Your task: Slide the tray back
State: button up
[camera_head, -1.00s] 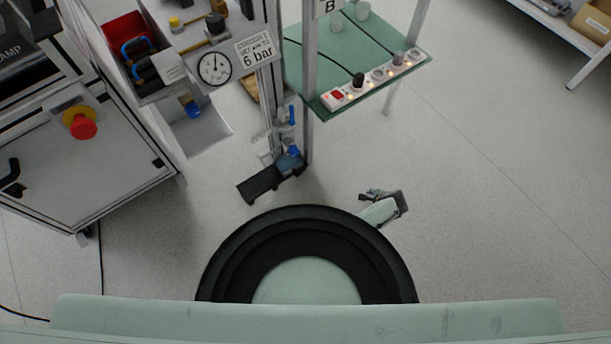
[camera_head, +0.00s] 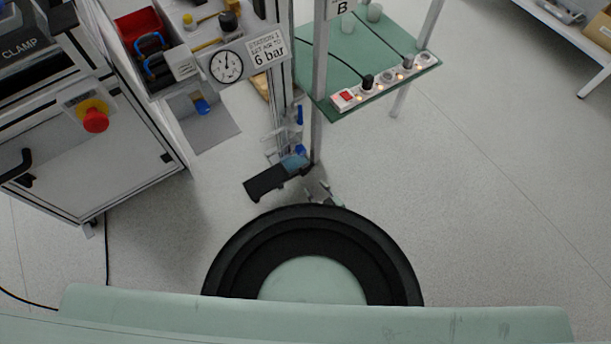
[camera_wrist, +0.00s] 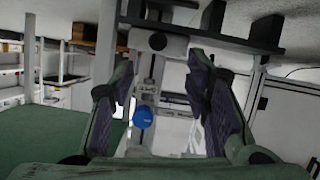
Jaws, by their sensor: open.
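A flat grey tray-like panel (camera_head: 222,134) juts out below the bench at the upper left of the head view, with a blue piece (camera_head: 202,107) on it. I cannot be sure that it is the tray.
A green table (camera_head: 345,75) with a power strip (camera_head: 385,82) stands at the upper right. A metal post (camera_head: 319,100) rises near my gripper. A cabinet with a red button (camera_head: 95,120) stands at the left.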

aim_at(304, 174)
jog(key=b+x, duration=0.6)
jog(key=x, duration=0.3)
jog(key=shift+d+f, duration=0.15)
jog(key=shift+w+a, duration=0.3)
jog(key=shift+w, duration=0.25)
jog(key=shift+c, duration=0.4)
grip_shut()
